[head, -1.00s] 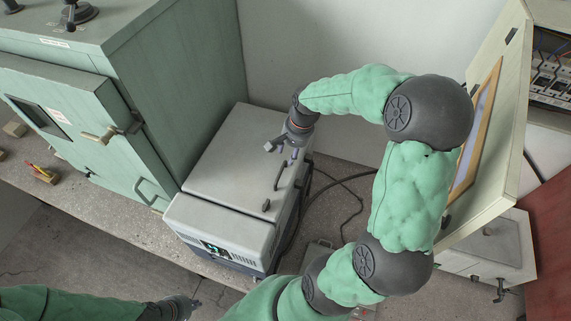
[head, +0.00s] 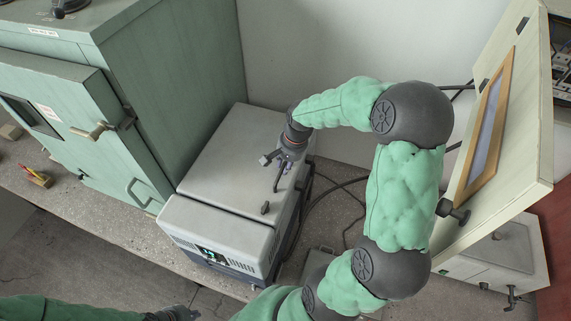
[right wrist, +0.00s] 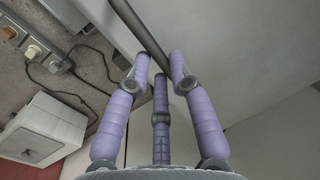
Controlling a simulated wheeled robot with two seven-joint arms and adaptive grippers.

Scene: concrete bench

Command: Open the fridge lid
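The fridge is a grey box on the bench with a pale flat lid (head: 225,150), which lies closed. A dark bar handle (head: 277,180) stands along the lid's right side, and it also shows in the right wrist view (right wrist: 142,35). My right gripper (head: 278,162) is over the far end of this handle. In the right wrist view its three lilac fingers (right wrist: 158,80) are spread, with the bar's end reaching between their tips; I cannot tell if they touch it. My left gripper (head: 178,313) is at the bottom edge, away from the fridge, its fingers unclear.
A green cabinet (head: 160,100) stands close on the fridge's left. A pale open panel door (head: 510,120) is on the right, near my right arm. Dark cables (head: 325,195) lie right of the fridge.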

